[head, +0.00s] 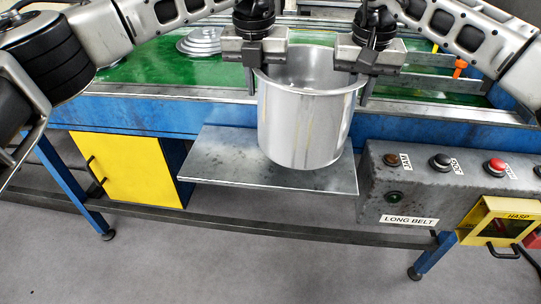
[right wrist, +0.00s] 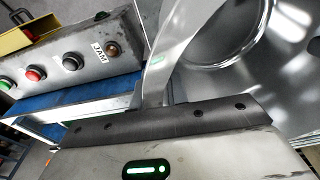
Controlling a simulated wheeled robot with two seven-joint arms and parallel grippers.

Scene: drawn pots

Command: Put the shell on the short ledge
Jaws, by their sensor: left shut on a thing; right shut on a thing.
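The shell, a shiny metal pot (head: 305,130), hangs upright between my two grippers, with its open top up. My left gripper (head: 253,85) is shut on the left side of its rim. My right gripper (head: 364,90) is shut on the right side of its rim. The right wrist view also shows the pot's wall and inside (right wrist: 215,50) close to the jaw. The short ledge (head: 225,155) is a bare grey metal plate in front of the blue belt frame. The pot's base overlaps the ledge in the head view; I cannot tell whether they touch.
A grey button box (head: 420,195) labelled LONG BELT adjoins the ledge's right end. A yellow cabinet (head: 125,168) stands below left. The green belt (head: 160,65) behind carries stacked metal discs (head: 200,42). A dark rail (head: 270,226) runs below the ledge.

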